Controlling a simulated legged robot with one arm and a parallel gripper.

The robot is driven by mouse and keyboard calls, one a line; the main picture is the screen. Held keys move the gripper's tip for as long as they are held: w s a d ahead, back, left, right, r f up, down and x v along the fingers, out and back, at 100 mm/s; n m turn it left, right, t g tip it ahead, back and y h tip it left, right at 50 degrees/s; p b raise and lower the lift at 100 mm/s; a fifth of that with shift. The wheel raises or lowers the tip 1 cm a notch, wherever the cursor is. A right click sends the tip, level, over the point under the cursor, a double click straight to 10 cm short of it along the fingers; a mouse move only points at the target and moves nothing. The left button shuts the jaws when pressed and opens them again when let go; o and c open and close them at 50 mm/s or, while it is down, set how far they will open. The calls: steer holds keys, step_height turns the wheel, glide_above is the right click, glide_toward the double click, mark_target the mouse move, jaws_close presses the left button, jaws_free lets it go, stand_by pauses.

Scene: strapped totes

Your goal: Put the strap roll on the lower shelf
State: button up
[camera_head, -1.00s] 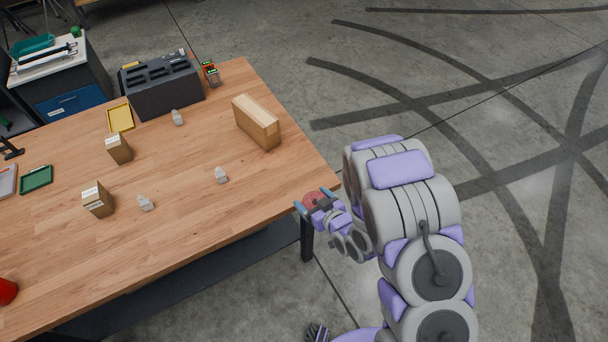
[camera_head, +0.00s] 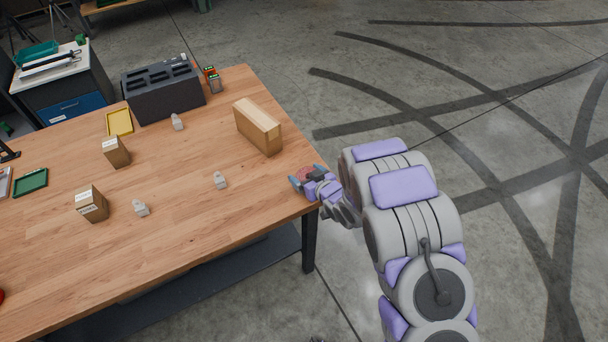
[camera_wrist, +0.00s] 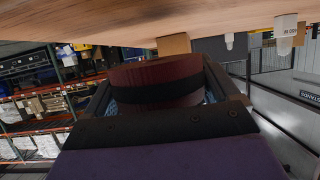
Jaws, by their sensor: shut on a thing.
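The strap roll (camera_head: 305,173) is a dark red disc between the fingers of my gripper (camera_head: 307,177). In the wrist view the roll (camera_wrist: 158,72) is dark red with a black band, and my gripper (camera_wrist: 160,95) is shut on it. The gripper is at the right edge of the wooden table (camera_head: 200,210), near its front corner. Whether the roll touches the tabletop is not clear. The lower shelf (camera_head: 200,277) is a dark board under the table, mostly hidden by the tabletop.
A long cardboard box (camera_head: 258,126) stands left of my gripper. Smaller boxes (camera_head: 92,204), grey pieces (camera_head: 220,180), a yellow tray (camera_head: 119,122) and a dark slotted rack (camera_head: 163,90) are on the table. A table leg (camera_head: 309,242) stands below the corner. The floor at right is clear.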

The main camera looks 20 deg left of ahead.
mark_target(305, 168)
steer(key=shift+w+a+f, duration=0.1)
steer(key=shift+w+a, duration=0.3)
steer(key=shift+w, duration=0.25)
steer(key=shift+w+a+f, duration=0.1)
steer(key=shift+w+a, duration=0.3)
steer(key=shift+w, duration=0.25)
steer(key=f, duration=0.3)
steer(key=shift+w+a+b, duration=0.1)
steer(key=shift+w+b, duration=0.1)
steer(key=shift+b, duration=0.15)
steer(key=o, duration=0.9)
steer(key=shift+f, duration=0.15)
steer(key=shift+f+b, duration=0.15)
steer(key=shift+b, duration=0.3)
steer(key=p+v, duration=0.3)
steer(key=v, duration=1.4)
steer(key=shift+s, duration=0.3)
